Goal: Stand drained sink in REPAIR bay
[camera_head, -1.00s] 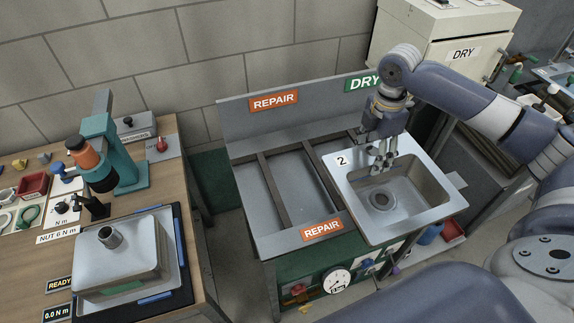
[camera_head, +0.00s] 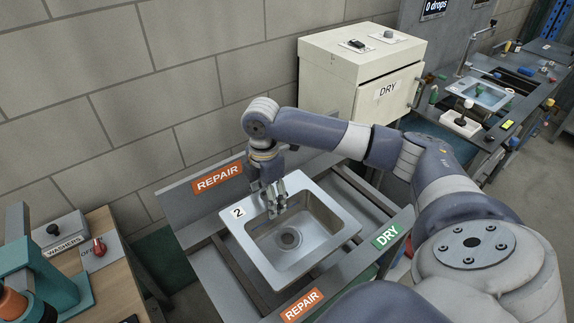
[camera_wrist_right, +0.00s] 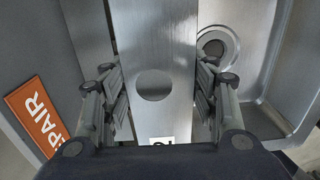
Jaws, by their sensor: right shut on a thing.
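The steel sink (camera_head: 256,253), marked 2, is held basin up, with its drain visible. My right gripper (camera_head: 275,200) is shut on its back rim beside the tap hole; the fingers (camera_wrist_right: 160,90) flank that rim in the right wrist view. The sink is over the REPAIR bay side of the rack (camera_head: 200,262), between the back REPAIR sign (camera_head: 217,177) and the front REPAIR label (camera_head: 302,306). It hides much of the bay's rails. I cannot tell whether it touches them. My left gripper is not in view.
A cream DRY cabinet (camera_head: 350,75) stands behind the rack. A wooden bench with a washers box (camera_head: 62,232) and a teal stand (camera_head: 45,280) is at left.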

